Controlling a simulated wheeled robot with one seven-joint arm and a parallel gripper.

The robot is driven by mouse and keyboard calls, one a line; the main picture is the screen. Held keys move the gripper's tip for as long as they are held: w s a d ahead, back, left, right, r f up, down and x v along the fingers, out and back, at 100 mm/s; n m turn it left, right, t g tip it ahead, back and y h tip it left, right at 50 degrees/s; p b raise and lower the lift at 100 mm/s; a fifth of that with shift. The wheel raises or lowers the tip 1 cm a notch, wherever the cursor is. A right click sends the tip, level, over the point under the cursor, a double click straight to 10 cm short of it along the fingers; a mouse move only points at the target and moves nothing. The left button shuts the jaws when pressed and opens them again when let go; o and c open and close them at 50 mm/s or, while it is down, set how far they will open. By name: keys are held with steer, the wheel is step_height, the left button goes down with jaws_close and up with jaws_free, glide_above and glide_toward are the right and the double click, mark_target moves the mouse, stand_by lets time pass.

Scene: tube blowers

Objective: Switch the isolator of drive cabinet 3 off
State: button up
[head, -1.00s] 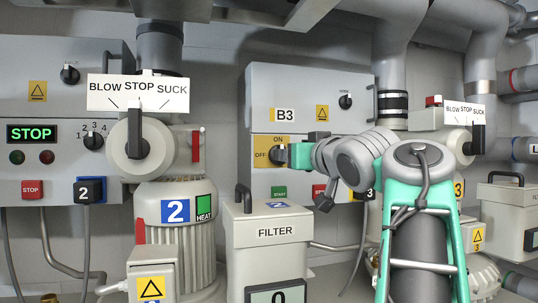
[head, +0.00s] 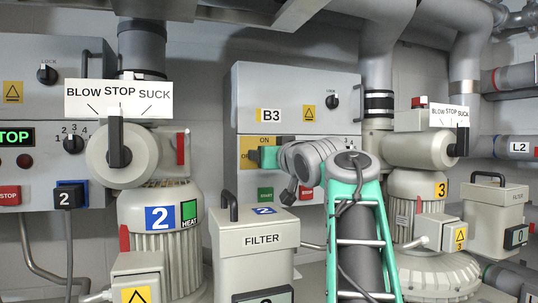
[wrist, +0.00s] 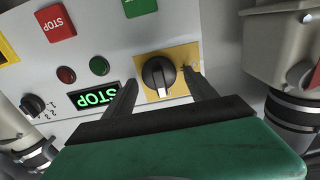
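Drive cabinet 3 (head: 298,85), the grey box marked B3, stands on the back wall in the head view. Its yellow isolator plate (head: 265,140) shows ON at the top, with OFF at its left side. My gripper (head: 268,157) is in front of this plate and hides the knob there. In the upside-down wrist view, the black isolator knob (wrist: 158,73) sits on the yellow plate (wrist: 183,55). Its pale mark points towards the bottom of the picture. My gripper (wrist: 159,80) is open, one finger on each side of the knob, with visible gaps.
The cabinet's green START button (head: 265,194) and red STOP button (wrist: 56,22) are close to the isolator. A selector (wrist: 33,105) and lit STOP display (wrist: 95,96) are beside it. The FILTER box (head: 255,240) and blower 2 (head: 160,235) stand in front, left of my arm.

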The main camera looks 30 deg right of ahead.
steer(key=c, duration=1.2)
steer(key=shift+n, duration=0.4)
steer(key=n+b, duration=0.1)
steer(key=n, duration=0.4)
steer(key=n+b, duration=0.2)
steer(key=n, duration=0.4)
steer(key=n+b, duration=0.2)
steer(key=n, duration=0.3)
steer(key=shift+w+a+f+n, duration=0.1)
steer(key=shift+a+f+n, duration=0.15)
steer(key=shift+n, duration=0.15)
steer(key=shift+n+b, duration=0.3)
